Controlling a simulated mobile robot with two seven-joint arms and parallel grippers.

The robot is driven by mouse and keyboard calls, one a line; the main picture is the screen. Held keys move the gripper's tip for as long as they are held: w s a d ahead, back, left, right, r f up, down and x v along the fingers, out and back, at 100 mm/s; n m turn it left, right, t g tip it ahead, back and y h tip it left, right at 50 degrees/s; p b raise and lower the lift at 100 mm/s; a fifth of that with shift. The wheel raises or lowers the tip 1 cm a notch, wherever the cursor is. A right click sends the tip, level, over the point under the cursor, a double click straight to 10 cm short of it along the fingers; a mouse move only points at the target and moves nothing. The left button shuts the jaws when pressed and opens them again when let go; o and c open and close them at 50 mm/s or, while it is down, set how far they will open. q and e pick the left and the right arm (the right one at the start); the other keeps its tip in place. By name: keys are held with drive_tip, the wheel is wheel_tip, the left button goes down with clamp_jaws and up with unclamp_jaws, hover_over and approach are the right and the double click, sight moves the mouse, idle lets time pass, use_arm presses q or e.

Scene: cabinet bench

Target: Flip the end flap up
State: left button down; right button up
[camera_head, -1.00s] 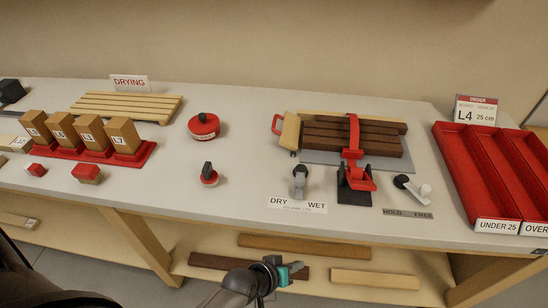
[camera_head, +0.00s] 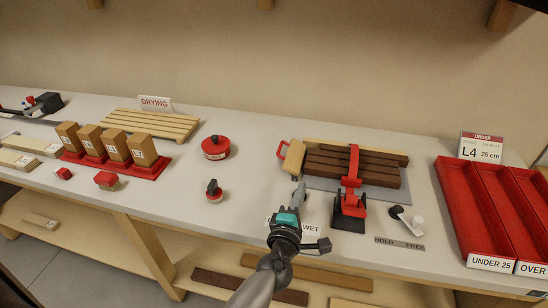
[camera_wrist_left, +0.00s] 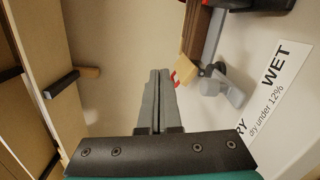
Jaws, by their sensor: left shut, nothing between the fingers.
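The end flap (camera_head: 293,156) is a tan wooden piece with a red handle (camera_head: 281,149), at the left end of a clamped stack of dark boards (camera_head: 340,168). In the left wrist view the tan piece (camera_wrist_left: 184,67) shows right of the fingertips, with a bit of red handle beside them. My left gripper (camera_head: 299,187) is over the bench front, in front of the flap and apart from it. Its two grey fingers (camera_wrist_left: 158,74) are shut together and empty. My right gripper is not in view.
A grey lever (camera_wrist_left: 218,88) by the DRY/WET label (camera_wrist_left: 270,88) is close to my left gripper. A red clamp (camera_head: 351,185) holds the boards. A HOLD/FREE switch (camera_head: 406,219) and red trays (camera_head: 447,185) are to the right.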

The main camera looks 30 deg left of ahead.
use_arm(q)
drive_tip(key=a+f+n+g+y, duration=0.1)
drive_tip(key=n, duration=0.1)
drive_tip(key=a+f+n+g+y, duration=0.1)
drive_tip(key=a+n+y, duration=0.1)
drive_tip(key=a+f+n+g+y, duration=0.1)
drive_tip(key=a+n, duration=0.1)
drive_tip(key=shift+s+a+f+y, duration=0.1)
drive_tip(key=shift+a+f+y, duration=0.1)
drive_tip(key=shift+y, duration=0.2)
drive_tip(key=shift+s+a+f+n, duration=0.15)
drive_tip(key=shift+a+f+n, duration=0.1)
drive_tip(key=shift+n, duration=0.35)
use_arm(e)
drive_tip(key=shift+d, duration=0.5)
use_arm(q)
drive_tip(key=shift+a, duration=0.1)
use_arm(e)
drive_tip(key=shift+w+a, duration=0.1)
